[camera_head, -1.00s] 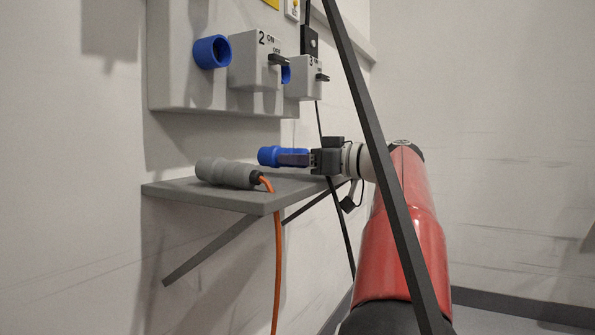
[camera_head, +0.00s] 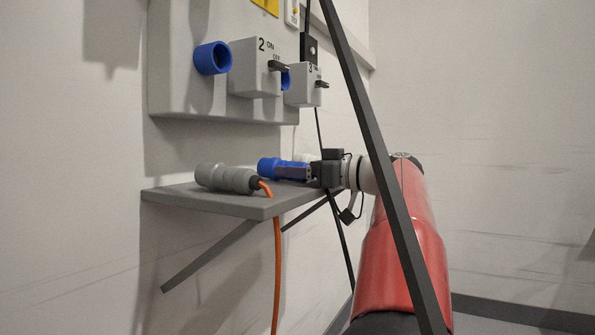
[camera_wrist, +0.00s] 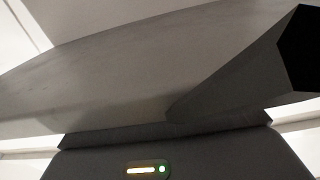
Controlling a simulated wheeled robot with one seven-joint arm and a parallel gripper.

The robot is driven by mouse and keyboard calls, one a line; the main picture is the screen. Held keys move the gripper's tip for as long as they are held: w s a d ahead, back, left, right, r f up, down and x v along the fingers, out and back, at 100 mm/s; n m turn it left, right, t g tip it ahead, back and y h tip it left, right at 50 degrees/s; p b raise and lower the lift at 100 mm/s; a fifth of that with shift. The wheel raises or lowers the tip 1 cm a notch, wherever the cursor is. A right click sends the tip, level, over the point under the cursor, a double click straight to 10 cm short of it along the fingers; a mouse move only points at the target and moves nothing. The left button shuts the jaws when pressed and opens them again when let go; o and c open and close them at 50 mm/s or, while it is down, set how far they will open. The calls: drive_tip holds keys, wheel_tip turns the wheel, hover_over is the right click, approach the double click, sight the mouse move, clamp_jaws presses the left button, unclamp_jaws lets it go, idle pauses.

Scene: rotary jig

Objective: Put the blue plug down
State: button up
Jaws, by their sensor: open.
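The blue plug (camera_head: 268,167) lies on its side at the shelf's far part in the head view, apparently resting on the shelf, though its underside is partly hidden by the grey plug. My gripper (camera_head: 293,173) is open, with its fingers still beside the blue plug's right end. One dark finger covers part of the plug. The grey shelf (camera_head: 220,202) sticks out from the wall. The wrist view shows no blue plug, only a large grey surface above the dark gripper body.
A grey plug (camera_head: 225,178) with an orange cable (camera_head: 277,270) lies on the shelf's near part, close to the blue plug. Above are a wall panel with a blue socket (camera_head: 212,58) and switch boxes (camera_head: 255,68). A dark slanted bar (camera_head: 375,140) crosses before my arm.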

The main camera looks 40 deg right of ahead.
drive_tip(key=v, duration=1.2)
drive_tip(key=shift+s+d+r, duration=0.1)
